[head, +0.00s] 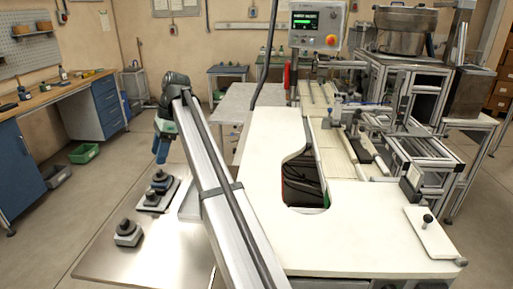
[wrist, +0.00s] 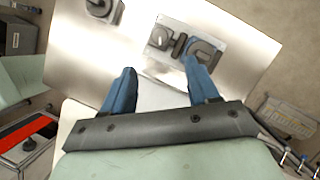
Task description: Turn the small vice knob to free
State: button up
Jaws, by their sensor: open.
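On the steel table, a grey plate carries two dark fittings with black knobs, a front one (head: 152,195) and a rear one (head: 160,176). A separate black knob on a square grey base (head: 127,232) stands nearer the front. I cannot tell for sure which is the small vice knob. In the wrist view the plate shows a round-topped knob (wrist: 160,38) and a dark fitting (wrist: 205,48) beside it. My gripper (head: 160,158) has blue fingers pointing down over the table's far part. In the wrist view it is open and empty (wrist: 160,68), the right fingertip overlapping the dark fitting.
The steel table (head: 150,262) has bare room around the fittings. A white worktop (head: 345,240) with a cut-out lies to the right, beyond my arm. A lit control screen (head: 305,20) stands at the back. A blue-fronted workbench (head: 30,160) is at the left.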

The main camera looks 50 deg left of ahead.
jog(key=w+d+f+t, duration=0.1)
jog(key=w+d+t, duration=0.1)
jog(key=w, duration=0.8)
jog(key=w+d+f+t+y, duration=0.1)
jog(key=w+d, duration=0.3)
jog(key=w, duration=0.6)
jog(key=w+d+f+t, duration=0.3)
jog(key=w, duration=0.6)
jog(key=shift+w+d+f+m+t+y, duration=0.25)
jog(key=shift+w+m+t+y, duration=0.05)
jog(key=shift+w+t+y, duration=0.1)
notch_tip(320, 180, up, 5)
jog(key=m+g, duration=0.4)
jog(key=g, duration=0.2)
send_over(149, 192)
jog(key=w+d, duration=0.3)
jog(key=w, duration=0.2)
jog(key=x, duration=1.3)
jog(key=shift+s, duration=0.15)
